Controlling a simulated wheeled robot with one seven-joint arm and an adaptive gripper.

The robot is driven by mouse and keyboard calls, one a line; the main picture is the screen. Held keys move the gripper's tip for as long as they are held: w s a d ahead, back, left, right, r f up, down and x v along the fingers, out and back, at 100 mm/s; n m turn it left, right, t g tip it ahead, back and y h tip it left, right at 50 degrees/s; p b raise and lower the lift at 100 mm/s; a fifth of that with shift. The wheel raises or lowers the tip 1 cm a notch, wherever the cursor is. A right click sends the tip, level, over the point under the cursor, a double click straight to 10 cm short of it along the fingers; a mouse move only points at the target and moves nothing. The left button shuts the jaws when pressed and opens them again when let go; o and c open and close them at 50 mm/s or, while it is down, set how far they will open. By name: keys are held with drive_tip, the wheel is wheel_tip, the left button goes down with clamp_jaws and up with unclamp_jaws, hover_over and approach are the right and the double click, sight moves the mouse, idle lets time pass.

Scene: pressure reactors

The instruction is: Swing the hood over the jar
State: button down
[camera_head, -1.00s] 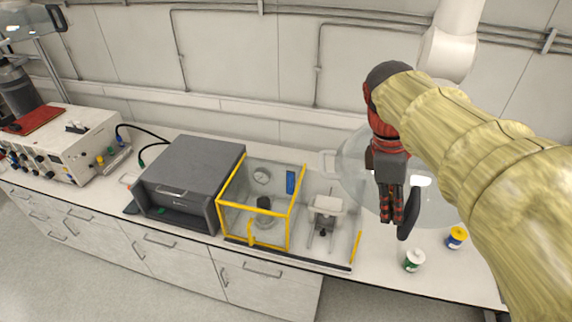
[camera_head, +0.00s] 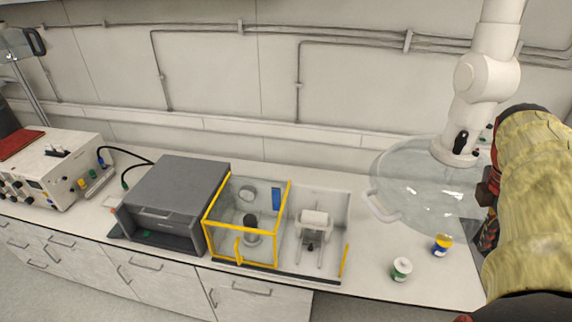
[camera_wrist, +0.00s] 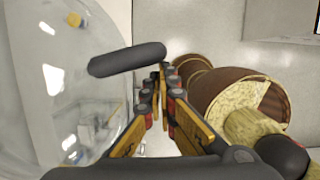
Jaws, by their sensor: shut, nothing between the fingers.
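The clear dome hood (camera_head: 408,178) hangs from a white jointed arm (camera_head: 484,85) at the right, with a white loop handle (camera_head: 380,207) at its left rim. A jar with a white lid and green label (camera_head: 402,268) and a blue jar with a yellow lid (camera_head: 442,245) stand on the bench, just below the hood's rim in the picture. My gripper (camera_head: 489,230) is at the hood's right side, partly hidden by my sleeved arm. In the wrist view my gripper (camera_wrist: 160,85) is shut and empty, with the hood (camera_wrist: 50,95) close on its left.
A yellow-framed clear enclosure (camera_head: 247,222) and a grey boxy unit (camera_head: 178,185) stand left of the jars. A white instrument with knobs (camera_head: 50,170) is at the far left. Bare bench lies between the enclosure and the jars.

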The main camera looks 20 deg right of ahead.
drive_tip(key=s+d, duration=0.2)
drive_tip(key=d, duration=0.4)
drive_tip(key=shift+s+p, duration=0.15)
drive_tip(key=shift+p, duration=0.3)
drive_tip(key=shift+d, duration=0.1)
